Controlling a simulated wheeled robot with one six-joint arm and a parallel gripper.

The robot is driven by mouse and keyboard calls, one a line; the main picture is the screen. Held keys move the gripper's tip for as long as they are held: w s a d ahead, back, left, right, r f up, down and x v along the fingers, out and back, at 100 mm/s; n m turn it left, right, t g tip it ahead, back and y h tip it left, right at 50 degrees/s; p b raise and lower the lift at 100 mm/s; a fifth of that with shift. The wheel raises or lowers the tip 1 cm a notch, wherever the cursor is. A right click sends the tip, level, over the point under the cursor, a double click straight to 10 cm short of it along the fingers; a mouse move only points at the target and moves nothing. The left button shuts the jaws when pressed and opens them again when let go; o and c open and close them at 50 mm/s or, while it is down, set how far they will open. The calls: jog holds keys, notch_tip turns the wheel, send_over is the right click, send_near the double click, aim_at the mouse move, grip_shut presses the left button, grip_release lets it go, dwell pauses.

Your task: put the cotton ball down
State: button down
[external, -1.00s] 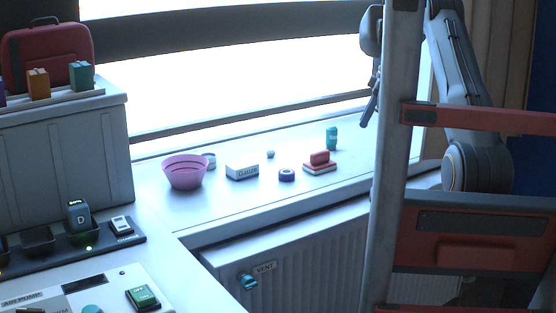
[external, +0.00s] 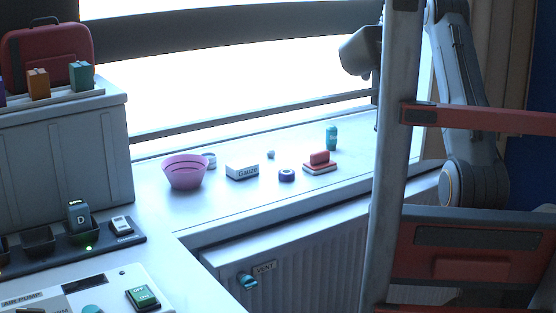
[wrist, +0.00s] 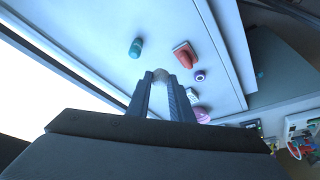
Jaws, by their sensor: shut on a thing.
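My gripper (wrist: 160,80) shows in the wrist view, its two fingers closed on a small pale round cotton ball (wrist: 161,75) at their tips. The ball is held in the air above the window sill (wrist: 110,25). In the external view the upright post hides the fingertips and the held ball; only part of my wrist shows left of the post.
On the sill stand a pink bowl (external: 185,172), a gauze box (external: 242,171), a purple roll (external: 286,175), a red item (external: 319,157) on a pale block, a teal bottle (external: 331,137) and a small bluish ball (external: 270,155). Sill between them is clear. The post (external: 392,150) stands before my arm.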

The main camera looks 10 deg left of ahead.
jog(key=s+a+f+p, duration=0.1)
jog(key=s+a+f, duration=0.4)
jog(key=a, duration=0.9)
jog(key=s+a+f, duration=0.2)
jog(key=s+a, duration=0.6)
jog(key=a, duration=0.6)
jog(key=s+a+f+p, duration=0.1)
jog(key=s+a+f, duration=0.4)
jog(key=a, duration=0.9)
jog(key=p, duration=0.2)
send_over(185, 173)
jog(key=w+a, duration=0.2)
jog(key=w, duration=0.2)
jog(key=f, duration=0.8)
jog(key=shift+w+a, duration=0.15)
jog(key=shift+w, duration=0.05)
jog(key=shift+f+p, duration=0.65)
jog(key=shift+f, duration=1.5)
jog(key=shift+f, duration=0.25)
jog(key=c, duration=1.9)
grip_release()
jog(key=shift+o, duration=0.2)
jog(key=shift+r, duration=0.15)
